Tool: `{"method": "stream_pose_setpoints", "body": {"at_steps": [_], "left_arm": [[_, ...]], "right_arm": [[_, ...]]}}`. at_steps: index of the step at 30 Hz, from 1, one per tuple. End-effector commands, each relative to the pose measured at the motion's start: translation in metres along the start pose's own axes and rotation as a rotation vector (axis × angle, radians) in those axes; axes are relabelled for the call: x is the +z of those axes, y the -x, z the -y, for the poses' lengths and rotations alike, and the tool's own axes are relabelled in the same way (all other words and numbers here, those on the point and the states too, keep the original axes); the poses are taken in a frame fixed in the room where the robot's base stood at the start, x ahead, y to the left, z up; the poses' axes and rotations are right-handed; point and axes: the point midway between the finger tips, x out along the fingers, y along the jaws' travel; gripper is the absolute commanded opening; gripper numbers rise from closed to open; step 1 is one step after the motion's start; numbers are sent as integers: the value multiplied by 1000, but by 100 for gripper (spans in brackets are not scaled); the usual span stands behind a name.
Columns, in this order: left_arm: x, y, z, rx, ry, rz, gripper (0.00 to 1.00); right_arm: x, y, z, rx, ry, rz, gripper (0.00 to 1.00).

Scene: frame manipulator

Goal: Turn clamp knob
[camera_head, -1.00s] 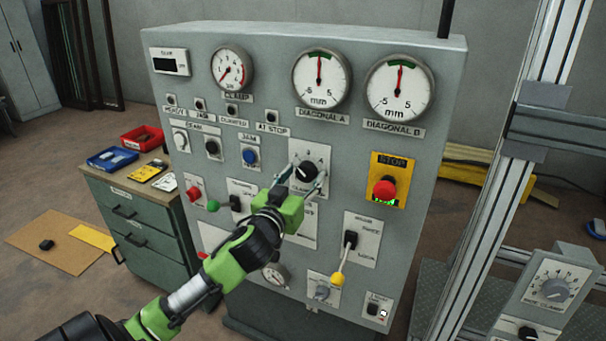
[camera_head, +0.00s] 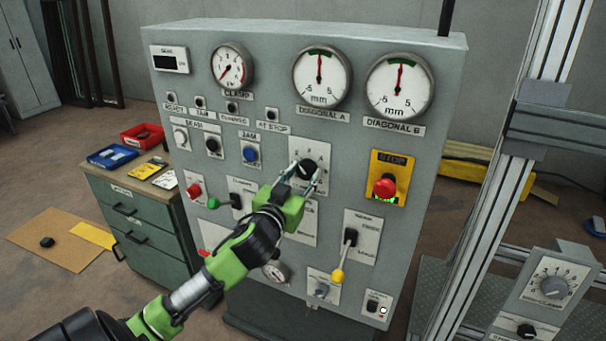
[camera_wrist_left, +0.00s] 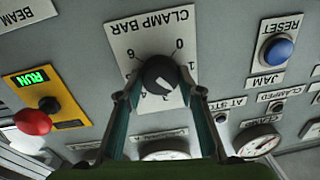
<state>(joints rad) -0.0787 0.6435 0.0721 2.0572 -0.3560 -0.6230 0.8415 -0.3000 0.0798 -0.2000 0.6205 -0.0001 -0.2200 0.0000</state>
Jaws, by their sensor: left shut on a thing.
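The clamp knob is a black round knob (camera_head: 307,168) on a white plate (camera_head: 325,157) in the middle of the grey control panel. In the left wrist view the knob (camera_wrist_left: 158,75) sits on a plate marked CLAMP BAR (camera_wrist_left: 179,40), which appears upside down. My left gripper (camera_head: 305,177) reaches the knob from below. In the left wrist view the left gripper's two fingers (camera_wrist_left: 158,92) stand on either side of the knob, shut on it. The fingers hide part of its sides. My right gripper is in neither view.
The clamp gauge (camera_head: 232,66) and two diagonal gauges (camera_head: 321,78) are above. A red stop button (camera_head: 385,187) is to the right, a blue jam reset button (camera_head: 250,154) to the left. A lever with a yellow tip (camera_head: 338,275) sticks out below. A drawer cabinet (camera_head: 150,232) stands at left.

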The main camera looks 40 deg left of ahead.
Motion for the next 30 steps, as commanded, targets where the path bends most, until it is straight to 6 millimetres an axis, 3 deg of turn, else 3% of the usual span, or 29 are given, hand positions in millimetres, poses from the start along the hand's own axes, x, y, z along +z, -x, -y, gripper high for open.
{"method": "stream_pose_setpoints", "body": {"at_steps": [18, 30], "left_arm": [[0, 0, 0, 0, -490, -23, 13], [1, 0, 0, 1, -654, -33, 13]], "right_arm": [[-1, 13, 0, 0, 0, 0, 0], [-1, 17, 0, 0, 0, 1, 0]]}}
